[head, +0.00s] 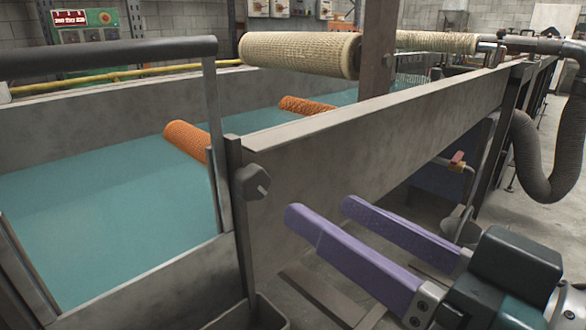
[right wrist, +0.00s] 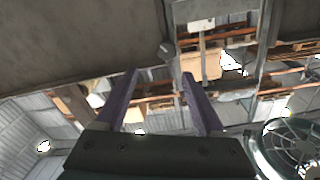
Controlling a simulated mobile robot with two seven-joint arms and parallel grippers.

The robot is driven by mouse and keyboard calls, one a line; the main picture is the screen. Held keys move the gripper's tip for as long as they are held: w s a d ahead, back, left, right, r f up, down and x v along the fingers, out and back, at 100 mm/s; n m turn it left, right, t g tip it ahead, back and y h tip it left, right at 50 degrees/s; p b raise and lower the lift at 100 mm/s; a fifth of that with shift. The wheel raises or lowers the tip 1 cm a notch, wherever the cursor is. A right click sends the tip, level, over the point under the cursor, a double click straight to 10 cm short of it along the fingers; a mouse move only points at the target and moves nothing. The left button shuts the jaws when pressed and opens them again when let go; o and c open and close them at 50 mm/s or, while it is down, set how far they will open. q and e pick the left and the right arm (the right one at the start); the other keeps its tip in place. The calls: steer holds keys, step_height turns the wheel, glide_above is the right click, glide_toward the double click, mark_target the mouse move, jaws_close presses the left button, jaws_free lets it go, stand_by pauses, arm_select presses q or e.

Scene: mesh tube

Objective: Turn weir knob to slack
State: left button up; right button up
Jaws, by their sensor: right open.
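The weir knob (head: 251,182) is a grey faceted knob on the upright metal post (head: 237,225) at the near corner of the tank. In the head view my right gripper (head: 323,211) is to the right of the knob, with its two purple fingers apart and nothing between them. The fingertips point toward the knob and look clear of it. In the right wrist view the knob (right wrist: 166,50) shows just beyond and between the open fingertips (right wrist: 160,74). The knob's turn setting cannot be read. My left gripper is not in view.
The tank's long grey wall (head: 400,125) runs away behind the knob. Teal water (head: 110,220) holds orange mesh tubes (head: 186,140). A dark horizontal bar (head: 100,57) crosses above the near end. A red-handled valve (head: 457,160) and a ribbed hose (head: 535,165) stand at the right.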

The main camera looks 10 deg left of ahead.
mark_target(258, 186)
steer(key=w+a, duration=0.1)
steer(key=a, duration=0.1)
steer(key=w+a+n, duration=0.1)
steer(key=w+a, duration=0.1)
steer(key=a, duration=0.1)
steer(key=w+a+n+g, duration=0.1)
steer(key=w+a, duration=0.1)
steer(key=a, duration=0.1)
steer(key=shift+w+a+f+b, duration=0.2)
steer(key=shift+a+b, duration=0.05)
steer(key=shift+b, duration=0.15)
steer(key=shift+c, duration=0.3)
jaws_close()
